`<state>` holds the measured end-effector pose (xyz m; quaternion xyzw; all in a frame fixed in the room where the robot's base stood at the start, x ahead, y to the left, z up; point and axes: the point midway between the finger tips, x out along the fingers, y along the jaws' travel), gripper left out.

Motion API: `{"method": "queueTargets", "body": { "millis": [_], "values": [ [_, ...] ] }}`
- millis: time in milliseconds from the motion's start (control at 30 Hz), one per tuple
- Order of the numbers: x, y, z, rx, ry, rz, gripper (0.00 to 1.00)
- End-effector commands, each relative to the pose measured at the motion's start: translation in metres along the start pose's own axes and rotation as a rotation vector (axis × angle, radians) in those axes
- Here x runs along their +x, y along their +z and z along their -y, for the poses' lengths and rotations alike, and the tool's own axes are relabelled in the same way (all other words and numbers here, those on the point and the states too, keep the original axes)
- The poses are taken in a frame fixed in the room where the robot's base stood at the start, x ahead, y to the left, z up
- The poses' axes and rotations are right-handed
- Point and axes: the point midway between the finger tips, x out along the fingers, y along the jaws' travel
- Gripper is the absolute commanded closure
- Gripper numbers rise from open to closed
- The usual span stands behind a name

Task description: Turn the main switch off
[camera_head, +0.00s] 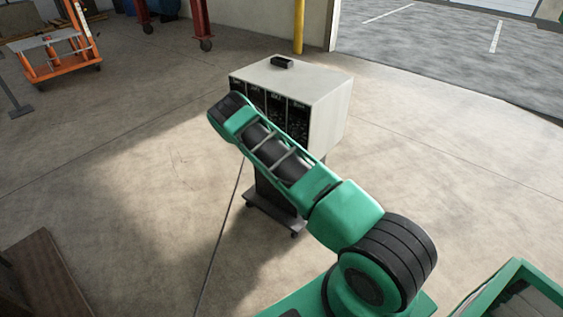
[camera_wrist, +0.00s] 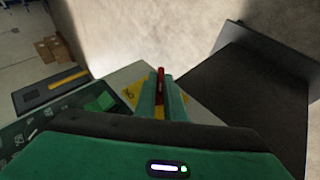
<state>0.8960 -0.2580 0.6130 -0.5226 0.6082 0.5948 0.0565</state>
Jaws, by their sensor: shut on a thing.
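The main switch shows in the wrist view as a red handle (camera_wrist: 160,80) in front of a yellow plate (camera_wrist: 130,94) on a light grey surface. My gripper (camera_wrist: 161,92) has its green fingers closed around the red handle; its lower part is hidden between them. In the head view a light grey cabinet (camera_head: 325,108) with a dark front stands beyond my arm. My arm covers part of that front, and neither the switch nor my fingers can be made out there.
A small black box (camera_head: 282,62) sits on the cabinet top. An orange cart (camera_head: 55,60) stands at the far left, and a yellow post (camera_head: 299,25) rises behind the cabinet. The concrete floor left of the cabinet is clear. Cardboard boxes (camera_wrist: 52,48) show in the wrist view.

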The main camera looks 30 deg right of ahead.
Motion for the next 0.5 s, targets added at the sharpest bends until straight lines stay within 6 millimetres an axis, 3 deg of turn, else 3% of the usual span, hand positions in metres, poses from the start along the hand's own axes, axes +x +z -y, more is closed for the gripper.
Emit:
{"method": "queueTargets", "body": {
  "millis": [500],
  "values": [
    [-0.0015, -0.0002, 0.005, -0.03, 0.049, -0.008, 1.0]
  ]
}}
